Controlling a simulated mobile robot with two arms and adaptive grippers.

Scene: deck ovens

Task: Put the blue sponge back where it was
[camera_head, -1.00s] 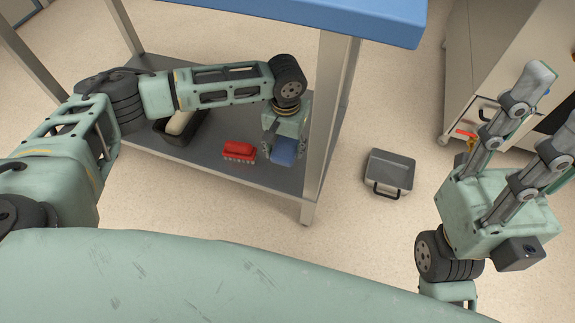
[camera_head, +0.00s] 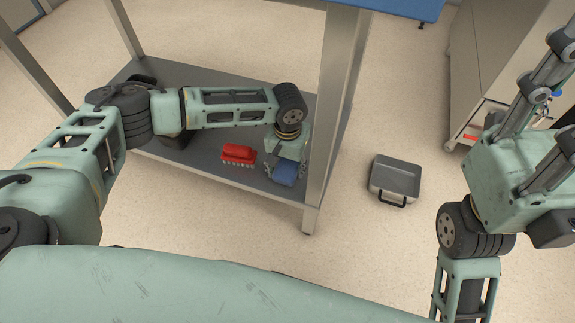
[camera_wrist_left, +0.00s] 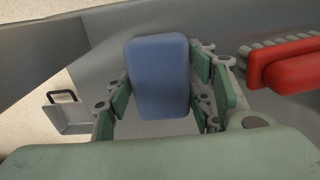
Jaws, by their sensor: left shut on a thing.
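The blue sponge (camera_head: 285,173) is between the fingers of my left gripper (camera_head: 283,178), low over the front right part of the grey lower shelf (camera_head: 216,165) of the table. In the left wrist view the sponge (camera_wrist_left: 160,77) sits upright in the picture between the two green finger pads, and the left gripper (camera_wrist_left: 165,95) is shut on it. Whether the sponge touches the shelf I cannot tell. My right gripper (camera_head: 548,85) is raised at the right edge, away from the shelf; its fingertips are cut off by the frame.
A red brush (camera_head: 238,154) lies on the shelf just left of the sponge; it also shows in the left wrist view (camera_wrist_left: 290,68). A metal table leg (camera_head: 325,150) stands close to the right of my left gripper.

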